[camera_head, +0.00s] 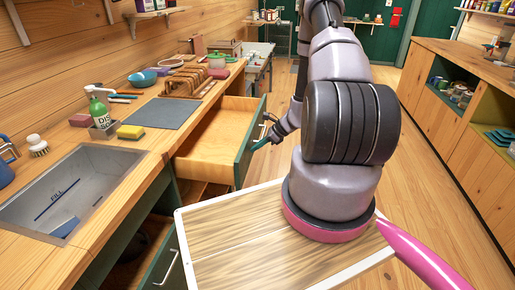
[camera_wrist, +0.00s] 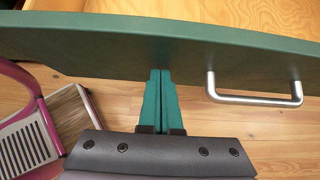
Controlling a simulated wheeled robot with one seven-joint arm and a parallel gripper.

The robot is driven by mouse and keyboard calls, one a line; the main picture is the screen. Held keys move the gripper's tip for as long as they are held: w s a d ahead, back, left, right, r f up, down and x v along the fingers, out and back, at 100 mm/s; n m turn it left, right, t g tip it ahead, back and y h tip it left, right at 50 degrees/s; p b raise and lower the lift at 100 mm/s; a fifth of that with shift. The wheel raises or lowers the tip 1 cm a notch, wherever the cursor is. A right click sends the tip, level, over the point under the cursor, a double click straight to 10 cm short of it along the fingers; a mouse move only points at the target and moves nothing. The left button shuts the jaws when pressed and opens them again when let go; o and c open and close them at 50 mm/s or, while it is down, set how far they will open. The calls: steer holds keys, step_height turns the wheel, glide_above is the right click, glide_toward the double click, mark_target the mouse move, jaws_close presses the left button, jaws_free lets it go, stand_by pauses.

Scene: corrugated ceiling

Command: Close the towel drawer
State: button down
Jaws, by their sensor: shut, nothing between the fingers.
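An upper drawer (camera_head: 210,143) with a pale wood inside and a green front is pulled out from the left counter. No towel shows in the visible part of it. Its green front (camera_wrist: 110,37) and silver bar handle (camera_wrist: 255,100) show in the wrist view. My gripper (camera_head: 258,145) is outside the front. Its teal fingers (camera_wrist: 160,75) are together and empty, with the tips at the front's face, left of the handle. I cannot tell whether they touch it. A lower drawer (camera_head: 165,262) near the sink is also partly open.
The counter on the left holds a sink (camera_head: 75,195), a green soap bottle (camera_head: 99,105) and a grey mat (camera_head: 160,113). Cabinets (camera_head: 455,110) line the right side. The wooden floor (camera_head: 425,185) between is clear.

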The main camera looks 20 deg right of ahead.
glide_above(198, 152)
steer(key=shift+s+d, duration=0.2)
steer(key=shift+d, duration=0.1)
steer(key=shift+w+a+r, duration=0.1)
steer(key=shift+w+a, duration=0.15)
steer(key=shift+a, duration=0.15)
